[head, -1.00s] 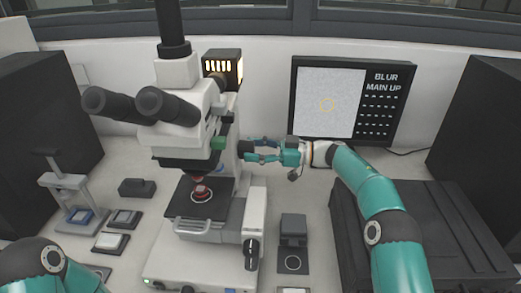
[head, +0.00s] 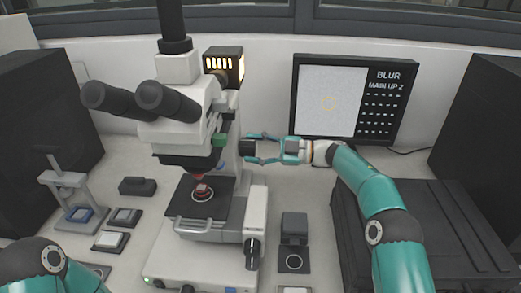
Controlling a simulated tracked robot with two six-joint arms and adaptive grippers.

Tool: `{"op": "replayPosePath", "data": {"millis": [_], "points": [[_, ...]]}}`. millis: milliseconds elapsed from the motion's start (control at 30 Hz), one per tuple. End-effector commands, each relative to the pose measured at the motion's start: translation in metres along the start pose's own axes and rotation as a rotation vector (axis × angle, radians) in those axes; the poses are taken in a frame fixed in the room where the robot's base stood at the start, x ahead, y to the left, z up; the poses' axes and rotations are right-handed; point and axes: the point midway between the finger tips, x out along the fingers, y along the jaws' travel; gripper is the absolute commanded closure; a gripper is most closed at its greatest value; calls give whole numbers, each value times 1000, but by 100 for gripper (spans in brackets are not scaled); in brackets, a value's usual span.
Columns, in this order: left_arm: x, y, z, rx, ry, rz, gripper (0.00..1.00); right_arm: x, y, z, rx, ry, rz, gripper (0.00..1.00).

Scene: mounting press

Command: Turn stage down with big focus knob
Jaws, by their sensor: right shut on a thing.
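The white microscope has a black stage (head: 220,211) below its lens, carrying a small round mount (head: 202,191) with a red top, close under the red-tipped lens. A black knob (head: 247,146), which looks like the big focus knob, sticks out from the right side of the microscope's column. My right gripper (head: 255,149) reaches it from the right and is shut on it, one finger above and one below. My left gripper is out of view; only part of that arm shows at the lower left.
A lower black knob (head: 251,251) is on the microscope's front right. A small press (head: 68,194) and trays stand left; a black case (head: 425,235) lies right.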

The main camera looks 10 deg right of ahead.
Motion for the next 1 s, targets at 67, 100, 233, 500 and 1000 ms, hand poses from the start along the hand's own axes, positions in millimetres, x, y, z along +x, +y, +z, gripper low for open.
{"op": "replayPosePath", "data": {"millis": [67, 100, 233, 500, 1000], "points": [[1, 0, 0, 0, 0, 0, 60, 6, -6, 0, -6, 9, -18, 83], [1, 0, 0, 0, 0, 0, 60, 6, -6, 0, -9, 9, -18, 83], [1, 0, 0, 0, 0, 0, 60, 6, -7, 0, -11, 9, -19, 83], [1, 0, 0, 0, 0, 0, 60, 6, -8, 0, -8, 9, -20, 40], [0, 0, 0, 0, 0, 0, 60, -2, -2, 0, -13, 2, -6, 22]]}}
